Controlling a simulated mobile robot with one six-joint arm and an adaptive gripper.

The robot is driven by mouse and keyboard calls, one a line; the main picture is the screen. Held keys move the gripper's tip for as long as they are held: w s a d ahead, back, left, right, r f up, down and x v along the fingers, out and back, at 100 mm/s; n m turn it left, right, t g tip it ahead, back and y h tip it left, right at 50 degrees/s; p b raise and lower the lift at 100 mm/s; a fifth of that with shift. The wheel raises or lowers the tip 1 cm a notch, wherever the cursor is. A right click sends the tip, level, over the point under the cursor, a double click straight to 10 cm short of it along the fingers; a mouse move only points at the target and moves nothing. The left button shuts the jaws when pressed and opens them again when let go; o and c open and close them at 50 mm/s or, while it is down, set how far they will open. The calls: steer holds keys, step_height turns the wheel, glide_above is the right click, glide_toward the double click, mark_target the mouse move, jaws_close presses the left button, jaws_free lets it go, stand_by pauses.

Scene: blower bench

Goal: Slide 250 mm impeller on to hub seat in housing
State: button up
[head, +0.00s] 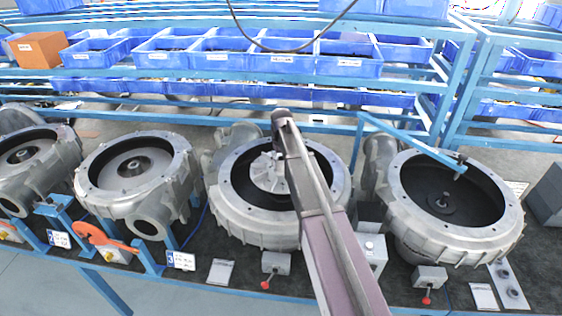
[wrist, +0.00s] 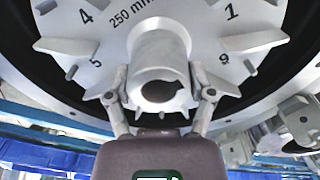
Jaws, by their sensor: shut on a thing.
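The silver 250 mm impeller (wrist: 190,35) fills the top of the wrist view, with "250 mm" and vane numbers on its face. My gripper (wrist: 160,98) is shut on its central hub, one finger on each side. In the head view the impeller (head: 268,174) is at the mouth of the third housing (head: 240,222) from the left, partly behind my arm. The dark housing bore (wrist: 20,70) shows around the impeller in the wrist view. The hub seat is hidden behind the impeller, so I cannot tell whether they touch.
Two housings stand to the left, one with a plain disc (head: 135,166) inside. The right housing (head: 452,240) has a bare hub (head: 443,202) and a blue bar (head: 410,143) over its rim. Blue bins (head: 345,66) line the shelf behind. A grey box (head: 372,250) stands near my arm.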

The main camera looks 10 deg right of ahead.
mark_target(282, 171)
steer(key=shift+f+b, duration=2.45)
steer(key=shift+f, duration=0.1)
steer(key=shift+f+b, duration=2.45)
steer(key=shift+b, duration=0.15)
stand_by(1.3)
steer(key=o, duration=1.1)
steer(key=shift+s, duration=0.1)
steer(key=shift+r, duration=0.15)
